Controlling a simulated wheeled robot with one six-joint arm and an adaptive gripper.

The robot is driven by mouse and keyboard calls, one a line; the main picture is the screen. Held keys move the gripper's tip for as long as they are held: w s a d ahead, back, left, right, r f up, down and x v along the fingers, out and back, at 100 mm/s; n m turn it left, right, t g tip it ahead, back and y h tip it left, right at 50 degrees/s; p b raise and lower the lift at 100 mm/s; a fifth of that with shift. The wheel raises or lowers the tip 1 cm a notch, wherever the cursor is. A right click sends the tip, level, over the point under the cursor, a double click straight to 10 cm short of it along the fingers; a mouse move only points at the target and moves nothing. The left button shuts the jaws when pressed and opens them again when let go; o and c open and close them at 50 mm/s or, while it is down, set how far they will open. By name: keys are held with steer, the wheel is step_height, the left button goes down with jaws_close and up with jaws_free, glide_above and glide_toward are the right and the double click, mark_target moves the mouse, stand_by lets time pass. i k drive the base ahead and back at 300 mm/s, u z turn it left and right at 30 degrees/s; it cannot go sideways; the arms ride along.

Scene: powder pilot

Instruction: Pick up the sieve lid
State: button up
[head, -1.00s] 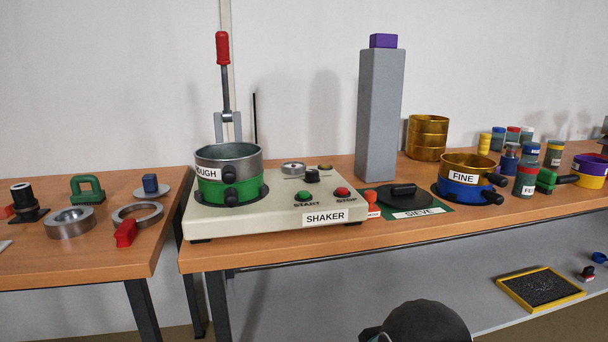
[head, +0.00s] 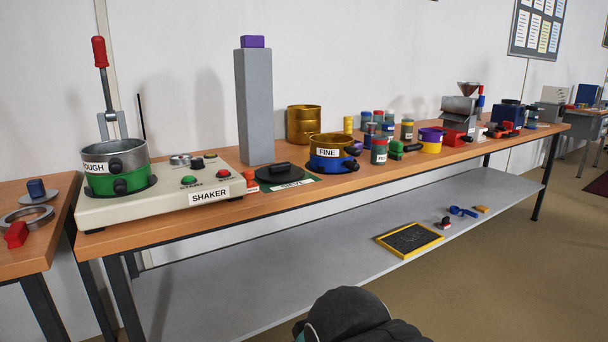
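The sieve lid (head: 283,174) is a flat black disc with a black bar handle on top. It lies on the green mat marked SIEVE (head: 293,186) on the long wooden table, between the shaker and the blue and gold FINE sieve (head: 330,154). A dark rounded part of my own arm shows at the bottom middle of the head view, low in front of the table. My gripper's fingers do not show.
The shaker (head: 160,196) with the green ROUGH sieve (head: 117,178) stands left of the lid. A tall grey column (head: 254,108) stands behind it. A small orange-red object (head: 251,181) sits close at its left. Jars (head: 379,151) stand to the right.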

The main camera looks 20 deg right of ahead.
mark_target(282, 172)
steer(key=z, duration=0.85)
steer(key=i, duration=0.75)
steer(key=u, duration=0.85)
